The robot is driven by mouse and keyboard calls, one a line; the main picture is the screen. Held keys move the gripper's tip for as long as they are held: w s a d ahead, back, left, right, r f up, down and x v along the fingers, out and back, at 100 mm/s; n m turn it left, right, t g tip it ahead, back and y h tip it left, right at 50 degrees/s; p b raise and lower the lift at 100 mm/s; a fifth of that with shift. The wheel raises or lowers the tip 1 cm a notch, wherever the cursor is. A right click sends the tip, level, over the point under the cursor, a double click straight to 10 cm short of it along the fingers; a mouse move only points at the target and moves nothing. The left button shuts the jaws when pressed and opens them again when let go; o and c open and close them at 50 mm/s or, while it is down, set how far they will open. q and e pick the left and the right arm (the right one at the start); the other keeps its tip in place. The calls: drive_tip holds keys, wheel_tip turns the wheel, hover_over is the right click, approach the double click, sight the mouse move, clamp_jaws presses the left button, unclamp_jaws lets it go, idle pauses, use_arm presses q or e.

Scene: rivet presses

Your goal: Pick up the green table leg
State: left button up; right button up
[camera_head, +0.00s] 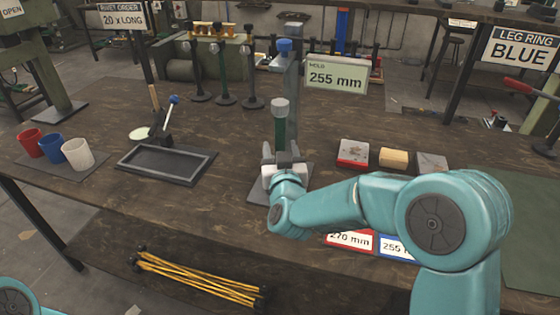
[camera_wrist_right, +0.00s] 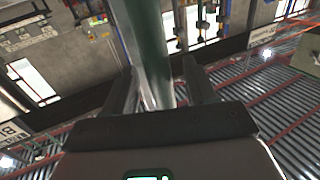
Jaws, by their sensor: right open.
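The green table leg (camera_head: 280,134) stands upright in the middle of the workbench, with a pale grey cap (camera_head: 280,108) on its top. It stands in front of a grey press post (camera_head: 291,80) with a blue knob. My right gripper (camera_head: 281,151) is low at the leg, with one finger on each side of it. In the right wrist view the leg (camera_wrist_right: 152,45) runs up between the two fingers (camera_wrist_right: 160,75), which stand apart with gaps beside it. The gripper hides the leg's lower end. My left gripper is out of view.
A sign reading 255 mm (camera_head: 336,77) is right of the post. A black tray (camera_head: 165,178) and red, blue and white cups (camera_head: 78,154) are at left. Yellow rods (camera_head: 198,277) lie below.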

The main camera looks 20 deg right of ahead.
drive_tip(key=shift+w+d, duration=0.15)
drive_tip(key=shift+w, duration=0.3)
clamp_jaws()
drive_tip(key=shift+r, duration=0.15)
